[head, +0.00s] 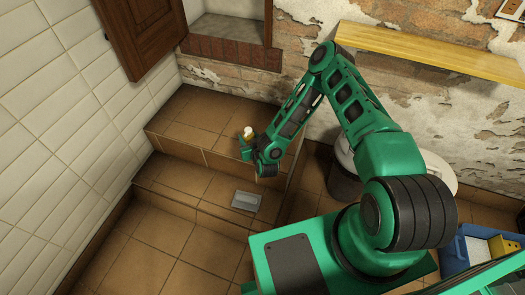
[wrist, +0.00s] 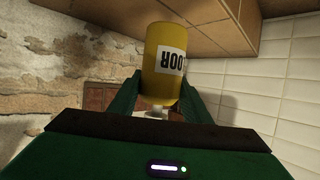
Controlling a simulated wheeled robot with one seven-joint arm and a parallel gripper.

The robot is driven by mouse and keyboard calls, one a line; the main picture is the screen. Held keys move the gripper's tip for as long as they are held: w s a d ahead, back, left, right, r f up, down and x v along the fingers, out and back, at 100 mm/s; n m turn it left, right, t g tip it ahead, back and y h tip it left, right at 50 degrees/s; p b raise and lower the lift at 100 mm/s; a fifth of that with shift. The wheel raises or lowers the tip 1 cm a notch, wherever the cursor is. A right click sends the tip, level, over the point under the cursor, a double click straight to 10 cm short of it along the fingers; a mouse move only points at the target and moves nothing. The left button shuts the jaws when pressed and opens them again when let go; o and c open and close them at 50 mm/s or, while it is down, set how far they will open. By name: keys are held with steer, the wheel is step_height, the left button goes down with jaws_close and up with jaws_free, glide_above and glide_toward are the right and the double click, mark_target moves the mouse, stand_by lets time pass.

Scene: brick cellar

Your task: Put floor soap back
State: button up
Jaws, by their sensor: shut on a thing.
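The floor soap is a yellow bottle (wrist: 165,60) with a white label, on which the letters "OOR" show upside down in the wrist view. My gripper (wrist: 158,98) has its green fingers on both sides of the bottle and is shut on it. In the head view the bottle (head: 248,132) shows small, its pale top upward, at my gripper (head: 246,148) above the tiled steps. Whether the bottle touches the step is hard to tell.
A grey flat object (head: 246,201) lies on the lower step (head: 190,183). The upper step (head: 200,115) looks clear. A wooden shelf (head: 435,55) is on the wall, a wooden shutter (head: 143,35) hangs upper left, and a blue crate (head: 456,255) stands lower right.

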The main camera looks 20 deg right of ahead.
steer(key=shift+s+a+f, duration=0.15)
steer(key=shift+a+f, duration=0.1)
steer(key=shift+f, duration=0.3)
steer(key=shift+d+f, duration=0.1)
steer(key=shift+f, duration=0.1)
steer(key=shift+w+d+f, duration=1.2)
steer(key=shift+d+f, duration=0.25)
steer(key=shift+f, duration=0.3)
steer(key=shift+w+d+f, duration=1.25)
steer(key=shift+d+f, duration=0.2)
steer(key=shift+f, duration=0.3)
steer(key=shift+w+d+f, duration=1.2)
steer(key=shift+d+f, duration=0.25)
steer(key=shift+f, duration=0.3)
steer(key=o, duration=1.3)
steer(key=shift+f, duration=0.1)
steer(key=shift+c, duration=0.2)
steer(key=shift+s, duration=0.1)
